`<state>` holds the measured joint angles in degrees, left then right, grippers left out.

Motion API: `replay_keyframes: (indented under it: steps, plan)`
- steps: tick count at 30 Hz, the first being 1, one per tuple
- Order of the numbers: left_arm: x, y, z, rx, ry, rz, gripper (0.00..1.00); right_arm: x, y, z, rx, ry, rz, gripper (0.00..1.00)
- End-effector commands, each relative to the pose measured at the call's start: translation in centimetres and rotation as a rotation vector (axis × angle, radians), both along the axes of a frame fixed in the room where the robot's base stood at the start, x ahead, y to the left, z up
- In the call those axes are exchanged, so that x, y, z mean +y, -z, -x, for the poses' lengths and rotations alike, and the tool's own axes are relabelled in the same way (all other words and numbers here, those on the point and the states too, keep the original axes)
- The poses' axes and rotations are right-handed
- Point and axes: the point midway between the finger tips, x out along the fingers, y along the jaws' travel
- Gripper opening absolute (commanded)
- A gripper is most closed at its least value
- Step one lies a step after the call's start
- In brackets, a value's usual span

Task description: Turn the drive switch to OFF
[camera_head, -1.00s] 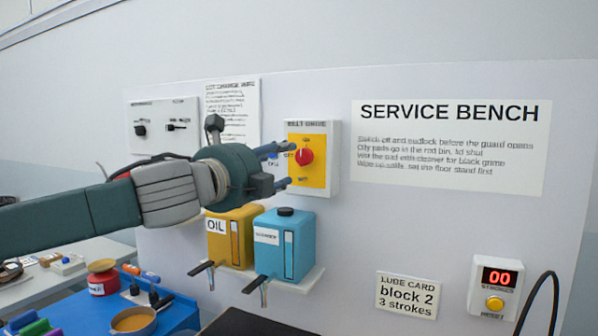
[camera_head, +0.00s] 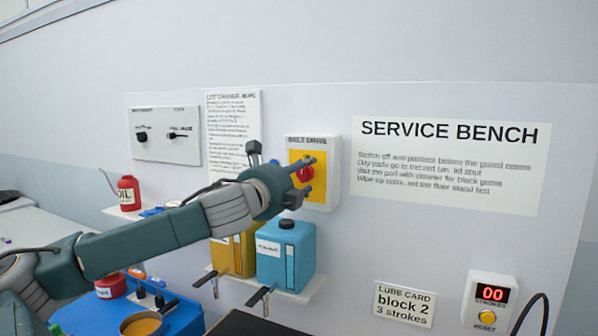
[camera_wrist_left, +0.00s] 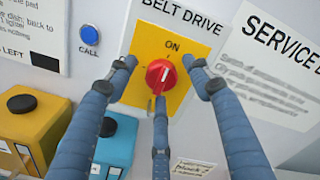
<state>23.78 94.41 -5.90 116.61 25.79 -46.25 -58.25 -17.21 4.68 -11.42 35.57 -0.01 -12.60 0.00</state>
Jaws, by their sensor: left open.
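The red drive switch (camera_head: 304,174) sits on a yellow plate in the white box labelled BELT DRIVE (camera_head: 327,143). In the left wrist view the red knob (camera_wrist_left: 160,76) shows below the word ON, with its white mark pointing up and to the right. My left gripper (camera_head: 309,178) is in front of the switch. In the left wrist view its blue fingers (camera_wrist_left: 160,85) are spread around the knob, one at each side and one below it. The fingers are open; whether any touches the knob I cannot tell. My right gripper is not in view.
A yellow jug (camera_head: 233,253) and a blue jug (camera_head: 300,257) with taps stand on a shelf below the switch. A blue CALL button (camera_wrist_left: 90,35) is left of the box. A red oil can (camera_head: 128,194) stands at the left.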

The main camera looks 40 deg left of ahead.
Motion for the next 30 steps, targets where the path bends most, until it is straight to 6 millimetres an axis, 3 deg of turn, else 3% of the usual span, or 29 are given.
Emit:
replay_keyframes:
  steps: [4, 10, 20, 30]
  plan:
    - [0.0, 0.04, 0.01, 0.0, 0.0, 0.0, 0.47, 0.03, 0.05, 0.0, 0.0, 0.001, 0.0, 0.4]
    - [0.02, -0.01, 0.03, -0.001, -0.001, 0.0, 0.07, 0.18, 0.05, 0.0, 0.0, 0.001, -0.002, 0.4]
    - [0.11, -0.16, 0.06, -0.011, -0.003, 0.023, 0.06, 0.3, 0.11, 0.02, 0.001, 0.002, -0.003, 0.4]
    - [0.24, -0.26, 0.11, -0.074, -0.004, 0.207, 0.06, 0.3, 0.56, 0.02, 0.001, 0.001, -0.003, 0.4]
